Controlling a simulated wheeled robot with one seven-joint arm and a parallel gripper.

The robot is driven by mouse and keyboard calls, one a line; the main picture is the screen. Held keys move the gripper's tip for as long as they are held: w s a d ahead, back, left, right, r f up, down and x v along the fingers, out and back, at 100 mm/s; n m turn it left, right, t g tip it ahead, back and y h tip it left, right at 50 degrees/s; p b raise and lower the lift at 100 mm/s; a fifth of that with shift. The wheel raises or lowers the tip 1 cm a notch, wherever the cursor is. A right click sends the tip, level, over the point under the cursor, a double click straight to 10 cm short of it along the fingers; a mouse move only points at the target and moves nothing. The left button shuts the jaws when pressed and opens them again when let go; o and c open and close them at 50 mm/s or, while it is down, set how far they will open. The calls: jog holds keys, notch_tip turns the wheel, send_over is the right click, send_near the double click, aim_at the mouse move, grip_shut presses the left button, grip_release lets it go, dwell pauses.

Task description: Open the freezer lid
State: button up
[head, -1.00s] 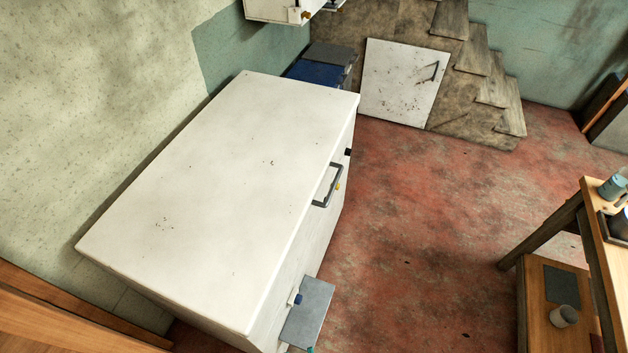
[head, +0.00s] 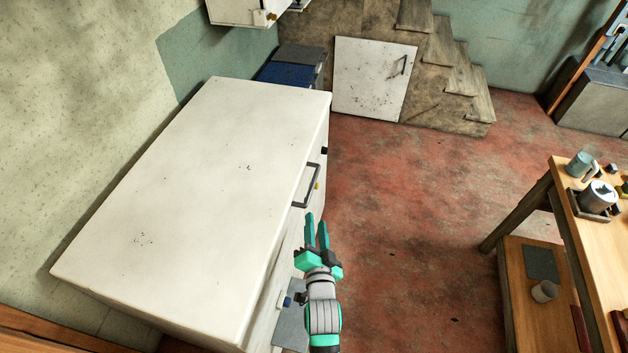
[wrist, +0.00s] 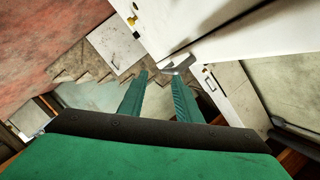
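The white chest freezer (head: 215,185) stands along the left wall with its flat lid (head: 190,200) down. A dark bar handle (head: 308,186) sticks out from its front side, near the lid's edge. The fingers also show in the wrist view (wrist: 160,78).
A grey panel or box (head: 291,328) sits low by the freezer's near front, beside my arm. A wooden table (head: 590,240) with mugs stands at the right. A blue box (head: 285,74) is behind the freezer. The red floor (head: 410,210) between is clear.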

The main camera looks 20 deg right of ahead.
jog(key=m, duration=0.2)
send_near(314, 179)
jog(key=s, duration=0.1)
jog(key=x, duration=1.1)
jog(key=shift+a+f, duration=0.15)
jog(key=shift+f, duration=0.15)
jog(key=shift+w, duration=0.1)
grip_shut()
